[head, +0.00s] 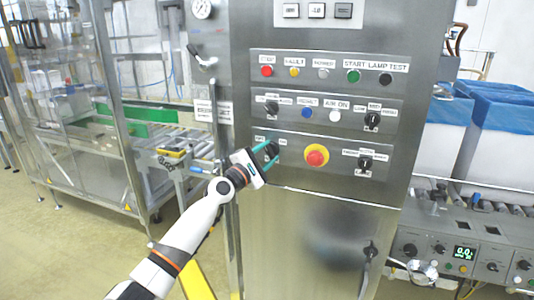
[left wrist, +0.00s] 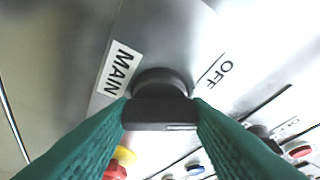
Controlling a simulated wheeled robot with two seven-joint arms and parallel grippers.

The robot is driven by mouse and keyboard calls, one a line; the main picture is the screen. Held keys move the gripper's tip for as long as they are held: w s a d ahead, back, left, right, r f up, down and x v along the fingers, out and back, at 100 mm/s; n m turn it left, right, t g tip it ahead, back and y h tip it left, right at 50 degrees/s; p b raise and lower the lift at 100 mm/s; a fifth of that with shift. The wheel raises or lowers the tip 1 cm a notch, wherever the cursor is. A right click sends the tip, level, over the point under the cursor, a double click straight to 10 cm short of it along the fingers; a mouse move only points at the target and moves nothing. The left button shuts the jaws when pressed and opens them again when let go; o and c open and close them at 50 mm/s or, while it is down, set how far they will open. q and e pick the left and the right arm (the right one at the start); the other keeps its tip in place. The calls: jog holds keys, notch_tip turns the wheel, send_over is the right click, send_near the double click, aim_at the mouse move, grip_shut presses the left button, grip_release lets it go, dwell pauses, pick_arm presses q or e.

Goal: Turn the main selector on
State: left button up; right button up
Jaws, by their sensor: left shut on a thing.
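The main selector (left wrist: 160,84) is a black knob on the grey steel control cabinet, beside a MAIN label (left wrist: 119,68) and an OFF label (left wrist: 215,73) in the left wrist view. My left gripper (head: 270,151) reaches in from the lower left in the head view. Its green fingers are shut on the knob's grip, one on each side. In the head view the fingers partly hide the knob (head: 272,149) and its labels. Which position the knob points to is hard to tell. My right gripper is not in view.
A red emergency stop on a yellow ring (head: 317,155) sits just right of the knob, with another black selector (head: 365,162) beyond it. Rows of buttons and selectors lie above. A conveyor (head: 130,130) stands left; blue-topped boxes (head: 503,112) stand right.

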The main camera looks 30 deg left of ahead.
pick_arm(q)
jog(key=m+g+p, duration=0.1)
jog(key=m, duration=0.3)
jog(key=shift+r+h+p, duration=0.15)
jog(key=shift+h+p, duration=0.15)
jog(key=shift+h, duration=0.1)
jog(key=m+g+p, duration=0.1)
jog(key=m+p, duration=0.1)
jog(key=m, duration=0.1)
jog(key=shift+r+g, duration=0.1)
jog(key=shift+g, duration=0.3)
jog(key=m+p, duration=0.2)
jog(key=m+g+y+p, duration=0.1)
jog(key=m+p, duration=0.1)
jog(key=p, duration=0.1)
jog(key=shift+r+g, duration=0.15)
jog(key=shift+g, duration=0.15)
jog(key=m+y+p, duration=0.1)
jog(key=p, duration=0.1)
jog(key=shift+d+m+g+p, duration=0.1)
jog(key=shift+m+g+p, duration=0.2)
jog(key=shift+m, duration=0.1)
jog(key=shift+f+m+p, duration=0.25)
jog(key=shift+m+p, duration=0.05)
jog(key=shift+p, duration=0.05)
jog(key=o, duration=1)
jog(key=shift+s, duration=0.15)
